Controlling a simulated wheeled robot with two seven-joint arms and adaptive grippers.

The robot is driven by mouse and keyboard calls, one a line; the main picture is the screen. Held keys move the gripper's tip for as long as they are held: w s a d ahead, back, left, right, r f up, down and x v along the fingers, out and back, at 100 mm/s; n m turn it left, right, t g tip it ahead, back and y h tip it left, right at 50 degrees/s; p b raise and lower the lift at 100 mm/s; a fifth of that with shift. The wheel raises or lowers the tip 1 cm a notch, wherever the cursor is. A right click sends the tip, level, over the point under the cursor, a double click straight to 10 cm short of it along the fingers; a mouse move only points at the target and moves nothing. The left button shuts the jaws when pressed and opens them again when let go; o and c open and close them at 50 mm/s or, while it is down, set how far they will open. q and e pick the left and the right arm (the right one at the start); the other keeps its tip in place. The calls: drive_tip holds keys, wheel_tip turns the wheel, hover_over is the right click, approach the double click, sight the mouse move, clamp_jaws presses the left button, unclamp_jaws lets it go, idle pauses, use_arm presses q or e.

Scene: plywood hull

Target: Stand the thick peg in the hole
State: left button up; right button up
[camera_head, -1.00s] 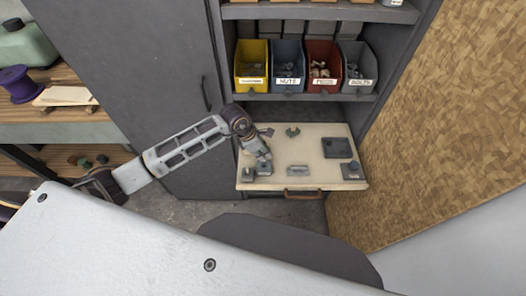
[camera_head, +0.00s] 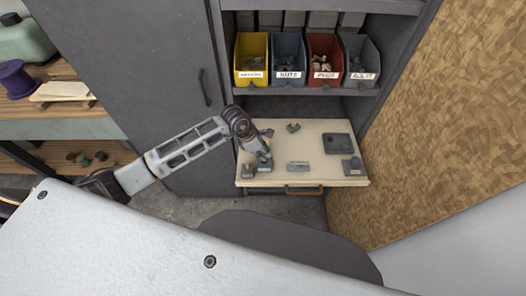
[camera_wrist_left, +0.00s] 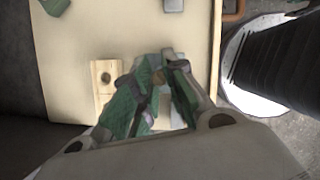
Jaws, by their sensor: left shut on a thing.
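My left gripper (camera_head: 262,160) is low over the left part of the pale pull-out board (camera_head: 275,181). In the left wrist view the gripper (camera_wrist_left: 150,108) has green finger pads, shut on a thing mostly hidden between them. I take it for the thick peg but cannot make out its shape. A pale wooden block with a dark round hole (camera_wrist_left: 105,78) lies on the board just left of the fingers in that view. The hole looks empty. In the head view my arm seems to hide this block. My right gripper is not in view.
On the board are a grey block (camera_head: 298,166), a small green thing (camera_head: 293,127), a dark square tray (camera_head: 338,144) and a labelled block (camera_head: 352,166). Another grey block (camera_head: 248,171) is by the gripper. Labelled bins (camera_head: 323,62) stand behind. The board's middle has free room.

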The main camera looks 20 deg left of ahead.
use_arm(q)
drive_tip(key=shift+f+b, duration=0.75)
drive_tip(key=shift+f, duration=0.45)
drive_tip(key=shift+f, duration=0.1)
drive_tip(key=o, duration=0.8)
drive_tip(key=v, duration=1.2)
idle(0.9)
